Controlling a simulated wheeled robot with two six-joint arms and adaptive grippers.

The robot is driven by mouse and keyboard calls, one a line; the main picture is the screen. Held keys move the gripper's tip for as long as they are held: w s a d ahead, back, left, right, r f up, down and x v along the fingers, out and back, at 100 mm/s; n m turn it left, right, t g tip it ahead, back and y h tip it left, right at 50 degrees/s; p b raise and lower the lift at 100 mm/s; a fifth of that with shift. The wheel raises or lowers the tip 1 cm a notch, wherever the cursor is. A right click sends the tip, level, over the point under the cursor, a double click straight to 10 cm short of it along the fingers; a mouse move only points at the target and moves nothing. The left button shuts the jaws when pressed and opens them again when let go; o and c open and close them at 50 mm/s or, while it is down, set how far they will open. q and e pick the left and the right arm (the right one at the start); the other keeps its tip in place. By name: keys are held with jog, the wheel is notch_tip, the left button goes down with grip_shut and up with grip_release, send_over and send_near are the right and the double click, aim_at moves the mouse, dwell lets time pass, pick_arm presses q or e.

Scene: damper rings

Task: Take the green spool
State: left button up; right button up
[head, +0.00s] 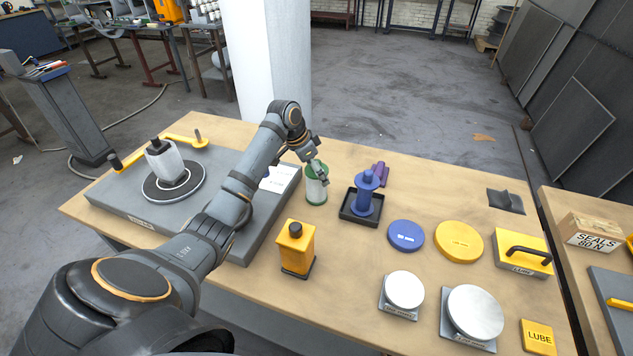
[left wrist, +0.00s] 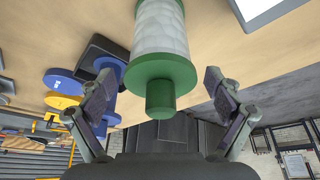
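The green spool (head: 316,187), with green ends and a pale wrapped middle, stands on the wooden table. In the left wrist view the spool (left wrist: 160,60) is large and central, with its green knob toward me. My left gripper (head: 318,168) is at the top of the spool. In the left wrist view its open fingers (left wrist: 158,82) are spread on either side of the knob and green end, with visible gaps. I cannot tell how deep the spool sits between them. My right gripper is in neither view.
A blue spool (head: 367,194) stands in a black tray (head: 347,213) just right of the green spool. A purple piece (head: 380,173) lies behind it. A yellow bottle (head: 296,247) stands in front. A grey plate (head: 120,199) with a white canister (head: 163,163) is at left.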

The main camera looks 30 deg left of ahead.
pick_arm(q)
jog(key=c, duration=1.2)
jog(key=shift+o, duration=0.2)
jog(key=shift+w+r, duration=0.1)
jog(key=shift+r, duration=0.6)
jog(key=s+d+r+b, duration=0.1)
jog(key=s+r+b, duration=0.5)
jog(key=s+r, duration=0.5)
jog(key=s, duration=0.3)
jog(key=shift+d+r, duration=0.3)
jog(key=shift+r, duration=0.05)
